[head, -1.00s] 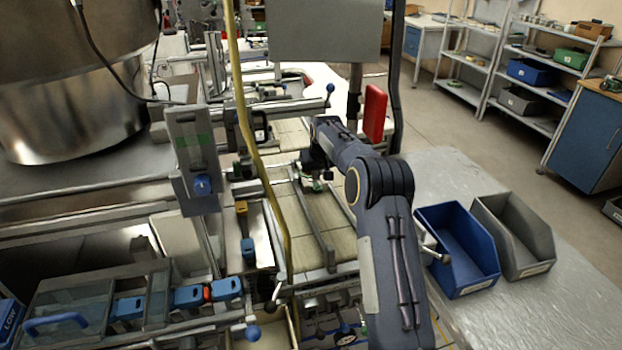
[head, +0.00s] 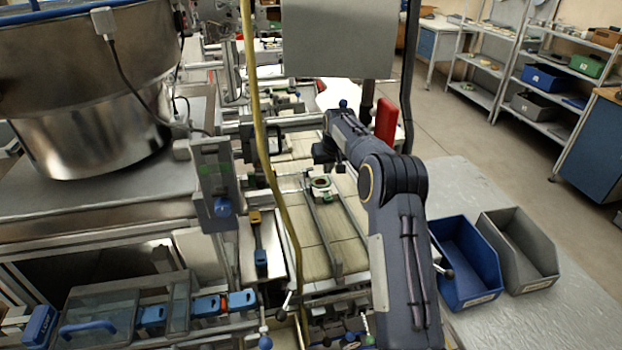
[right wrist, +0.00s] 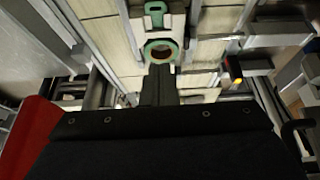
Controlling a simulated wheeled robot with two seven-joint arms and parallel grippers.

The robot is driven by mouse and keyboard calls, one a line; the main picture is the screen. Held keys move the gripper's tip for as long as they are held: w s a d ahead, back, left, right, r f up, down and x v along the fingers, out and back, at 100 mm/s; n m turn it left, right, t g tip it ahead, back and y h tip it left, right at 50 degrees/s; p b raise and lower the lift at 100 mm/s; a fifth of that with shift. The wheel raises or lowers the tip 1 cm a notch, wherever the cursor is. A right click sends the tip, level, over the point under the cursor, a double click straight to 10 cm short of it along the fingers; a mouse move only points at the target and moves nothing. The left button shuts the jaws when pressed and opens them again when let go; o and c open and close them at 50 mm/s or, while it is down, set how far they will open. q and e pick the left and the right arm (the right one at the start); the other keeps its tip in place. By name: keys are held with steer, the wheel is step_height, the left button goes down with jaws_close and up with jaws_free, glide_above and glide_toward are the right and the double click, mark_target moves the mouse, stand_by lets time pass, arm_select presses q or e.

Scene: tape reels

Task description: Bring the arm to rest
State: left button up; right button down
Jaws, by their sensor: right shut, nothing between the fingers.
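My right arm reaches over the machine in the head view. My right gripper (head: 330,158) is at its far end, dark and small, above the conveyor. In the right wrist view the right gripper (right wrist: 160,72) is shut, its dark fingers together with nothing between them. A round green-edged part with a hole (right wrist: 160,50), which looks like a tape reel, lies on the conveyor beyond the fingertips. It also shows in the head view (head: 321,184), below and in front of the gripper, apart from it. My left gripper is not in view.
A blue bin (head: 464,262) and a grey bin (head: 518,250) stand on the bench at right. A large metal bowl (head: 88,100) is at left. A yellow hose (head: 262,130) hangs before the conveyor (head: 318,240). A red panel (head: 386,119) stands beside the arm.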

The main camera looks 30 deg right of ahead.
steer(key=s+a+r+y+b, duration=0.1)
steer(key=s+a+r, duration=0.25)
steer(key=s, duration=0.35)
steer(key=s+a+r+t+y, duration=0.1)
steer(key=s+a+r, duration=0.25)
steer(key=s, duration=0.45)
steer(key=s+a+r+y+b, duration=0.1)
steer(key=s+a+r, duration=0.1)
steer(key=s+r, duration=0.4)
steer(key=s+a+f, duration=0.3)
steer(key=s+a, duration=0.1)
steer(key=s, duration=0.4)
steer(key=s+a+f+y+b, duration=0.1)
steer(key=s+a+f, duration=0.2)
steer(key=s, duration=0.5)
steer(key=s+a+f+n, duration=0.1)
steer(key=s+a+f, duration=0.2)
steer(key=s+a, duration=0.3)
steer(key=s, duration=0.3)
steer(key=shift+f+y+b, duration=0.3)
steer(key=shift+f+y, duration=0.05)
steer(key=shift+y, duration=0.05)
